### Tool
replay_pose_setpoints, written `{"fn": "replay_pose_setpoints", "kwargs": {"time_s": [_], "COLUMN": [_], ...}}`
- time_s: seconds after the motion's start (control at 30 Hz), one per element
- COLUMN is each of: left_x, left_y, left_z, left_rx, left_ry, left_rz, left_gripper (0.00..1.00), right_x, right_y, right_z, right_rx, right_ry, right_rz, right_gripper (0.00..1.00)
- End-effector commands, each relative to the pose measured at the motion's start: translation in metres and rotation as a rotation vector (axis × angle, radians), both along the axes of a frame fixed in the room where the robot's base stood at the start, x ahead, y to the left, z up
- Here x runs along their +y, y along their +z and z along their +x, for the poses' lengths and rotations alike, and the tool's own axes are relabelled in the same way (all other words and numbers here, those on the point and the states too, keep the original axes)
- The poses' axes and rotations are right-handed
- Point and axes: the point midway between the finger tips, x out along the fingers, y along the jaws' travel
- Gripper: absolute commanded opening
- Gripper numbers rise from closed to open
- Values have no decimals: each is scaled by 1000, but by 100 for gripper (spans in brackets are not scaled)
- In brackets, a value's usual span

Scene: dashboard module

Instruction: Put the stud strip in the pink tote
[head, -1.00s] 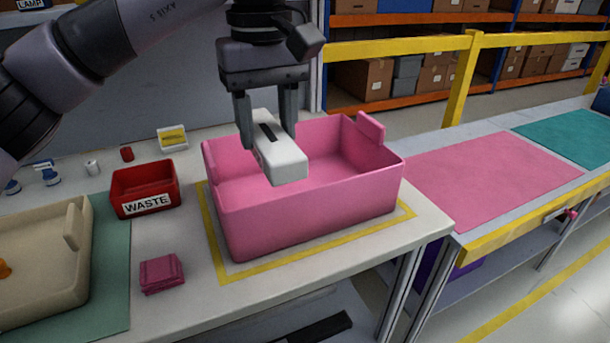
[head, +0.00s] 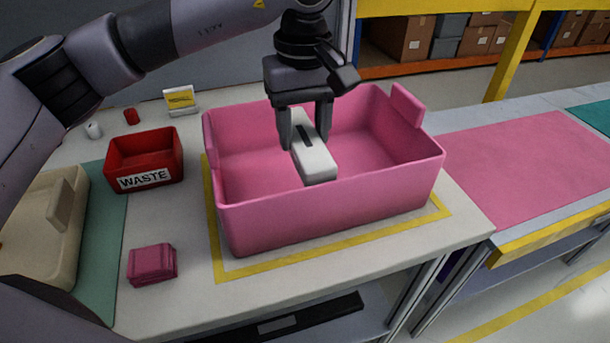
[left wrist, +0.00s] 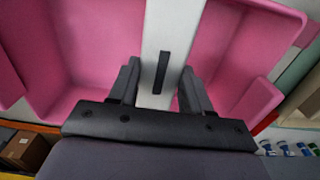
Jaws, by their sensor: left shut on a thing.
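The stud strip (head: 317,160) is a white bar with a dark slot on top. My left gripper (head: 306,130) is shut on it, one finger on each side. The strip is held inside the opening of the pink tote (head: 320,212), below the height of the far rim. I cannot tell whether it touches the tote's floor. In the left wrist view the strip (left wrist: 168,40) runs between the fingers of my left gripper (left wrist: 160,85), with the pink tote (left wrist: 95,40) around and below it. My right gripper is not in view.
A red waste bin (head: 145,160) and a folded dark pink item (head: 152,264) are left of the tote. A beige tote (head: 45,225) stands on a green mat at far left. A pink mat (head: 530,165) lies on the bench at right. Yellow tape frames the pink tote.

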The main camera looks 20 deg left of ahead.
Motion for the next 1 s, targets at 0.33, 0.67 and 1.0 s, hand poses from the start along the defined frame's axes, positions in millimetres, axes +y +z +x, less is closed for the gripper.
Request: {"fn": "replay_pose_setpoints", "kwargs": {"time_s": [0.33, 0.67, 1.0], "left_x": [0, 0, 0], "left_y": [-55, -95, -101], "left_z": [0, 0, 0], "left_rx": [-1, 2, -1], "left_ry": [0, 0, 0], "left_rz": [-2, 0, 0], "left_gripper": [15, 15, 15], "right_x": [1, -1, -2], "right_y": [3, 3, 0], "right_z": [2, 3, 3], "right_rx": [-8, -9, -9], "right_ry": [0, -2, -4], "right_rz": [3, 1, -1], "right_gripper": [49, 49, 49]}}
